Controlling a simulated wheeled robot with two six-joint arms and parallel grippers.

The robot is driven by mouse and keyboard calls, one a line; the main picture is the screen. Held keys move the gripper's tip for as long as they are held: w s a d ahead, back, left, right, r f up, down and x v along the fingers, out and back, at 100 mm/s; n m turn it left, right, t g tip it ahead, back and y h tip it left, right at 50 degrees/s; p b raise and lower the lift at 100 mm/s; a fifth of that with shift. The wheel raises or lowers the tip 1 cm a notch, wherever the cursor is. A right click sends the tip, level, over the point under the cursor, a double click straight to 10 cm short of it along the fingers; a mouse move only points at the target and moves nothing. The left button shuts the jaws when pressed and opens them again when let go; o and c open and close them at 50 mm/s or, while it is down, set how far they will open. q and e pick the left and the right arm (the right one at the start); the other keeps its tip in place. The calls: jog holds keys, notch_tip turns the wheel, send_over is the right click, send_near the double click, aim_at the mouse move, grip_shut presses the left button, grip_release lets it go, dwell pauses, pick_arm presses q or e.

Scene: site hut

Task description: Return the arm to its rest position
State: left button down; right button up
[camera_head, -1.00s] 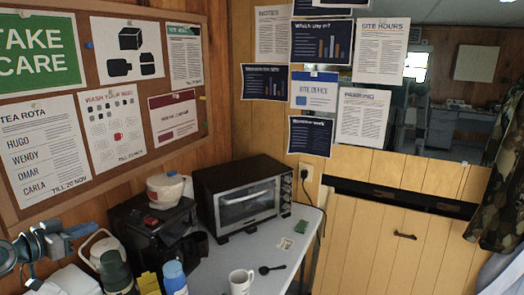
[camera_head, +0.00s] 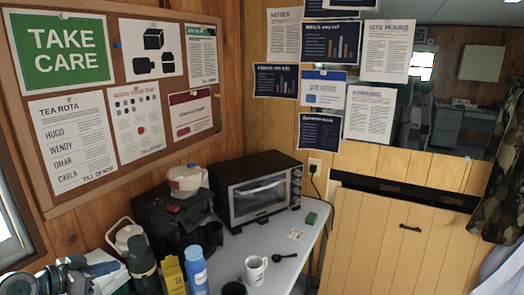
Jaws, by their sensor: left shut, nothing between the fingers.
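My left gripper (camera_head: 98,268) is at the lower left edge of the head view, with its grey and blue arm parts coming in from the left. Its jaws are shut with nothing between them. It is to the left of a dark green flask (camera_head: 142,265) and appears in front of pale items at the table's left end. Whether it touches anything there I cannot tell. My right gripper is not in view.
The grey table (camera_head: 275,240) bears a toaster oven (camera_head: 262,196), a black machine (camera_head: 165,225), a blue bottle (camera_head: 197,272), a yellow box (camera_head: 172,276), a white mug (camera_head: 255,270) and a spoon (camera_head: 284,256). A noticeboard (camera_head: 215,110) hangs behind. A window (camera_head: 12,235) is at left.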

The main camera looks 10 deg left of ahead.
pick_arm(q)
jog(key=s+d+f+g+y, duration=0.2)
jog(key=s+d+f+g, duration=0.3)
jog(key=s+d+f, duration=1.2)
jog(key=s+f+n+g+y, duration=0.3)
jog(key=s+n+y, duration=0.25)
jog(key=s, duration=0.75)
jog(key=w+a+f+g, duration=0.1)
jog(key=a+f, duration=0.2)
jog(key=f, duration=2.6)
jog(key=s+a+f+g, duration=0.1)
jog(key=s+f, duration=1.8)
jog(key=f, duration=0.2)
jog(key=shift+a+g, duration=0.3)
jog(key=shift+a, duration=0.05)
